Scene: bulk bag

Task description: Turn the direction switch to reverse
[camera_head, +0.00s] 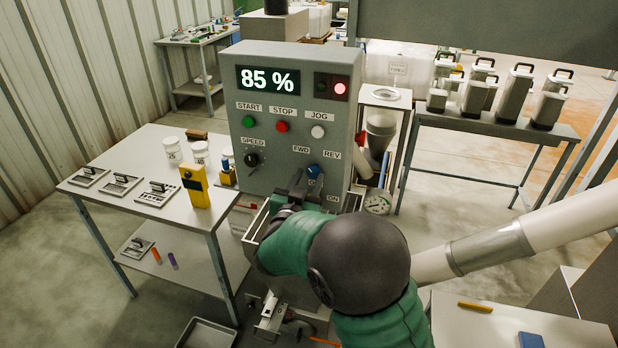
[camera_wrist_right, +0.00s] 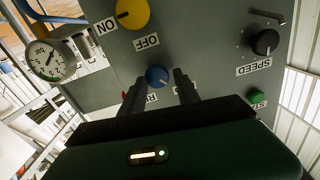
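The grey control panel (camera_head: 293,160) shows 85 % and has a lit red lamp. The blue direction switch (camera_head: 315,171) sits below the FWD (camera_head: 301,149) and REV (camera_head: 332,154) labels. In the right wrist view, which is upside down to the panel, the switch (camera_wrist_right: 157,76) has a pale mark pointing lower right, towards the partly hidden FWD label. My right gripper (camera_head: 304,184) is at the panel, fingers apart. In the wrist view its fingers (camera_wrist_right: 158,88) show on either side of the switch; contact cannot be told. My left gripper is out of view.
The START (camera_head: 248,121), STOP (camera_head: 282,126) and JOG (camera_head: 318,131) buttons and SPEED knob (camera_head: 251,159) share the panel. A yellow ON/OFF knob (camera_wrist_right: 132,13) is close by. A table (camera_head: 140,155) stands left; a gauge (camera_head: 377,203) hangs right.

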